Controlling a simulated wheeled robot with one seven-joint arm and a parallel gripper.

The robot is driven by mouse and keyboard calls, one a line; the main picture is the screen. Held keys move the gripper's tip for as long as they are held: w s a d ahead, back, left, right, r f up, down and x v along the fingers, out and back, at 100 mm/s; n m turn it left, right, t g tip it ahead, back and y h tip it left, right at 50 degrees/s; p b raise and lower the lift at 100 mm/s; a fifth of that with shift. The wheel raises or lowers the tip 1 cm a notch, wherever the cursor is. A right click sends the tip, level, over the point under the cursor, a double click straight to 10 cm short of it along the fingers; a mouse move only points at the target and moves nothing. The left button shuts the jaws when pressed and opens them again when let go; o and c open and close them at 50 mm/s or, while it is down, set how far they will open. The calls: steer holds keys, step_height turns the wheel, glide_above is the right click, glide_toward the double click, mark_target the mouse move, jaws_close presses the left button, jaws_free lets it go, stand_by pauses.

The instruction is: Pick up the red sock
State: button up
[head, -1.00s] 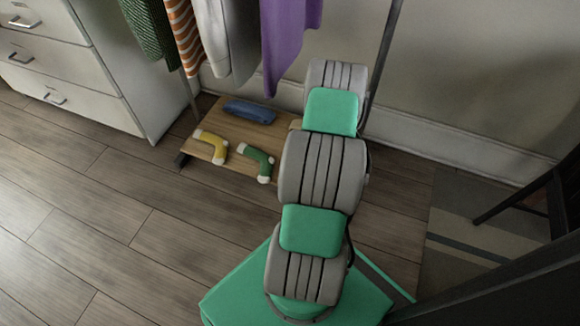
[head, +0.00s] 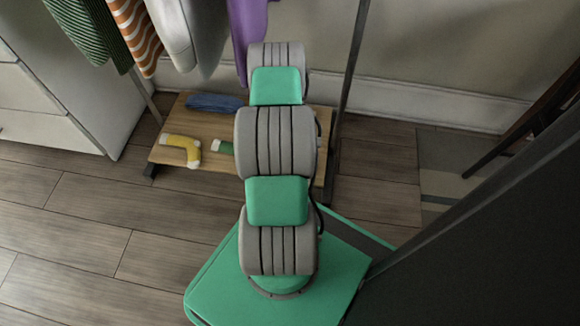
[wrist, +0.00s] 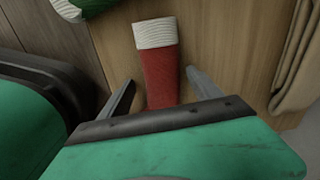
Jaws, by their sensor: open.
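The red sock (wrist: 160,75) with a white ribbed cuff shows in the wrist view, lying on a wooden board (wrist: 230,50). Its lower end is hidden behind my gripper's body. My gripper (wrist: 157,85) is open, with one finger on each side of the sock and gaps between them and it. In the head view the red sock and my gripper are hidden behind my arm.
The low wooden shelf (head: 170,128) also holds a yellow sock (head: 182,148), a green sock (head: 222,147) and a blue item (head: 214,103). Clothes hang above, including a purple garment (head: 248,30). A white drawer unit (head: 95,95) stands at left. A rack post (head: 352,60) rises right of my arm.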

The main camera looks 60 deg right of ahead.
steer(key=shift+d+r, duration=0.1)
steer(key=c, duration=1.4)
